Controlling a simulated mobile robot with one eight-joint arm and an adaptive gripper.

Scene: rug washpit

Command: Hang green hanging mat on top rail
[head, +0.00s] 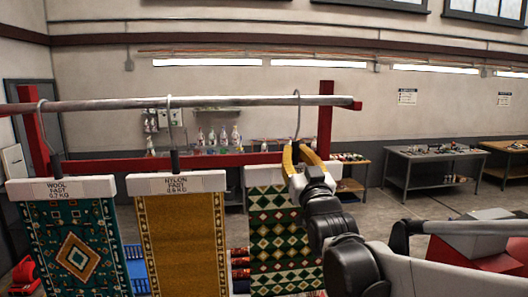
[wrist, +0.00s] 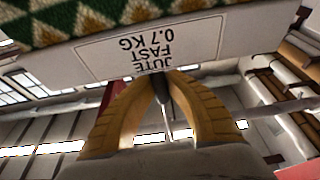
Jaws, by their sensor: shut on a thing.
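The green hanging mat (head: 272,240), patterned in green, cream and dark red, hangs upright at the right in the head view. Its white header bar reads JUTE FAST 0.7 KG in the wrist view (wrist: 140,50). My gripper (head: 301,150) has its yellow fingers shut on the mat's dark stem, just above the header bar; they also show in the wrist view (wrist: 160,85). The mat's wire hook (head: 297,115) rises to the top rail (head: 230,101), near its right end. Its curve is at rail height; I cannot tell whether it bears on the rail.
A teal wool mat (head: 68,245) and a gold nylon mat (head: 178,240) hang from the rail to the left. The red frame (head: 325,120) has a post right of my gripper and a lower crossbar behind. Grey workbenches (head: 432,166) stand farther back right.

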